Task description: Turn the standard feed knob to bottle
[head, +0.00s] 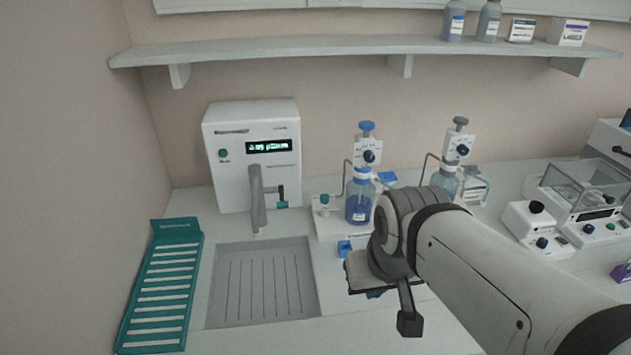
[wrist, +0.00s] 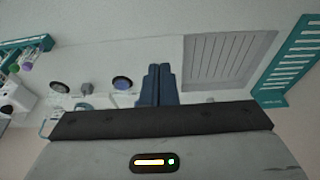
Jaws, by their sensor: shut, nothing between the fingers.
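Two bottle-top dispensers stand on the bench. The left dispenser (head: 367,150) has a blue top, a dark blue front knob (head: 369,156) and a bottle of blue liquid (head: 359,203). The right dispenser (head: 457,147) has a grey top and a similar knob (head: 463,151). A teal knob (head: 324,199) sits on a small white stand left of the blue bottle. I cannot tell which knob is the standard feed knob, and no setting is readable.
A white water unit (head: 228,165) with a spout stands behind a grey drain tray (head: 217,309). A teal rack (head: 157,303) lies at left. A balance (head: 590,195) and small knobbed devices (head: 537,230) stand at right. A shelf (head: 290,47) runs above. The bench front is clear.

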